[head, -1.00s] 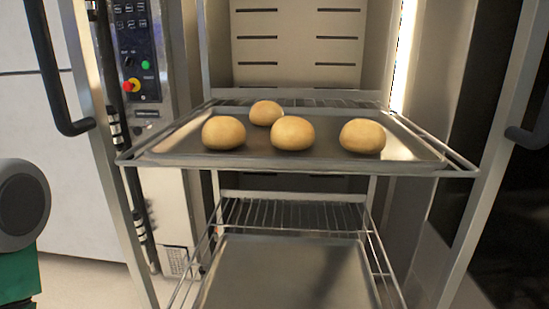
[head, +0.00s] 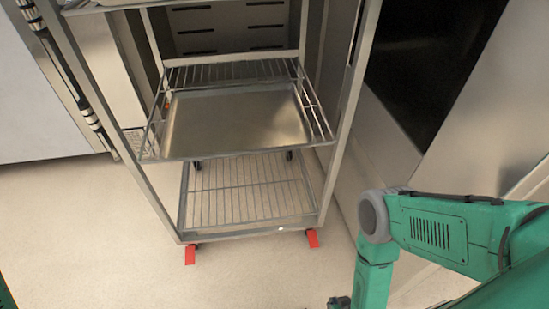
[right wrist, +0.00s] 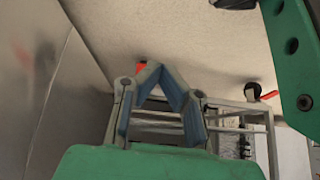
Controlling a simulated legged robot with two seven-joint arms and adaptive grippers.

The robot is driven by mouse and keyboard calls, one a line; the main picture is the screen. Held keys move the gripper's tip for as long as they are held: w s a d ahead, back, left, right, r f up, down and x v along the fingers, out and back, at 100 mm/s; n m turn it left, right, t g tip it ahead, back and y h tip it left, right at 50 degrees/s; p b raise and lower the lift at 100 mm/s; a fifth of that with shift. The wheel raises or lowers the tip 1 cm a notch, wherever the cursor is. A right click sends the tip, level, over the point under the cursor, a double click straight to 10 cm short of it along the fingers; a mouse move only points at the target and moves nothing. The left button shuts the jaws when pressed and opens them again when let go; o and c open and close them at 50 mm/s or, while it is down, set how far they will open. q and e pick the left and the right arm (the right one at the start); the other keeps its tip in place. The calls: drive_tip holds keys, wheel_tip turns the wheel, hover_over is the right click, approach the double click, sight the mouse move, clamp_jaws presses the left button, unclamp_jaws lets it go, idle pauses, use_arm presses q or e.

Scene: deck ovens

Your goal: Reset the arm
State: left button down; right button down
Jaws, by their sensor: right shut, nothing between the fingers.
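My right arm (head: 430,235), green with a grey joint, bends down at the right of the head view. My right gripper (head: 339,302) shows only in small part at the bottom edge there. In the right wrist view my right gripper (right wrist: 160,70) has its two blue-grey fingers meeting at the tips, with nothing between them. It hangs over bare floor, apart from the rack. My left gripper is out of view; only a green sliver shows at the lower left corner of the head view.
A metal rack (head: 163,205) stands ahead, with an empty tray (head: 235,120) on its middle wire shelf and a bare wire shelf (head: 250,190) below. Red feet (head: 190,254) stick out at its base. A metal panel (right wrist: 35,70) is close at left in the wrist view. Floor (head: 100,235) is clear in front.

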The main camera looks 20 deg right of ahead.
drive_tip(key=w+a+r+n+g+y+p, duration=0.1)
drive_tip(key=w+a+r+p, duration=0.1)
drive_tip(key=r, duration=0.6)
drive_tip(key=w+a+r+n+g+y+p, duration=0.1)
drive_tip(key=w+a+r+g, duration=0.1)
drive_tip(key=r, duration=0.5)
drive_tip(key=s+d+r+g+p, duration=0.1)
drive_tip(key=s+d+r+p, duration=0.1)
drive_tip(key=r, duration=0.9)
drive_tip(key=s+d+r+n+g+p, duration=0.1)
drive_tip(key=s+d+r+g, duration=0.1)
drive_tip(key=r, duration=0.8)
drive_tip(key=shift+s+r+h+p, duration=0.4)
drive_tip(key=shift+s, duration=0.3)
